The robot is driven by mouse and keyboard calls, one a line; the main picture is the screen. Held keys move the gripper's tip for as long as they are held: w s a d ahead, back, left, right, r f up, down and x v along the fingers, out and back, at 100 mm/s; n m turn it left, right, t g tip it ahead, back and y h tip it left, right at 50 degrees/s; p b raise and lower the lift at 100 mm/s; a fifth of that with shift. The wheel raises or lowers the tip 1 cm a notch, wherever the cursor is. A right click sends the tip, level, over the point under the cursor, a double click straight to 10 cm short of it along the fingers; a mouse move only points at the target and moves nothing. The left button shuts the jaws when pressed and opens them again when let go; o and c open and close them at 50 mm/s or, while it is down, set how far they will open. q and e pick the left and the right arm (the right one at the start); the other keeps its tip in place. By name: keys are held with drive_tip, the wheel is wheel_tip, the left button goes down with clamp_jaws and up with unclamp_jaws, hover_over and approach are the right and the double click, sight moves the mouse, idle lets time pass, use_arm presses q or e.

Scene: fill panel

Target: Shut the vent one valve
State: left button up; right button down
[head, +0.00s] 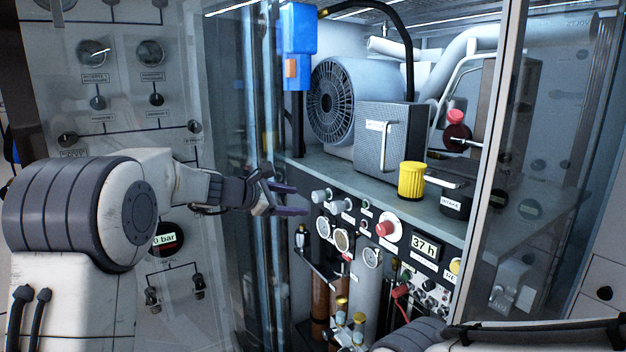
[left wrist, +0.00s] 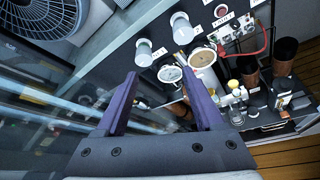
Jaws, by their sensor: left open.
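My left gripper (head: 300,200) is open and empty, with purple fingers pointing at the fill panel from its left side. Two pale round knobs (head: 330,201) sit side by side at the panel's upper left, just beyond the fingertips. In the left wrist view my left gripper (left wrist: 163,79) is spread, and the nearer pale knob (left wrist: 143,52) is beyond the fingertips, apart from them. The second pale knob (left wrist: 182,28) is further up and right. Small labels lie beside the knobs, too small to read surely, so I cannot tell which is vent one. My right gripper is not in view.
Round gauges (head: 341,240) sit below the knobs, with a red knob (head: 388,228) and a 37 h display (head: 425,246) to the right. A glass pane (head: 505,130) stands at the right. A yellow cap (head: 411,180) stands on the shelf above.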

sight(315, 196)
use_arm(q)
drive_tip(key=shift+n+t, duration=0.3)
drive_tip(key=shift+n, duration=0.3)
drive_tip(key=w+d+p, duration=0.1)
drive_tip(key=w, duration=0.2)
drive_tip(key=w+d+f+p, duration=0.1)
drive_tip(key=w+p, duration=0.1)
drive_tip(key=w+d+f+p, duration=0.1)
drive_tip(key=w+d, duration=0.1)
drive_tip(key=w, duration=0.1)
drive_tip(key=shift+w+p, duration=0.35)
drive_tip(key=shift+p, duration=0.05)
drive_tip(key=shift+w+d+f, duration=0.15)
drive_tip(key=shift+w+d, duration=0.05)
clamp_jaws()
drive_tip(key=shift+f, duration=0.1)
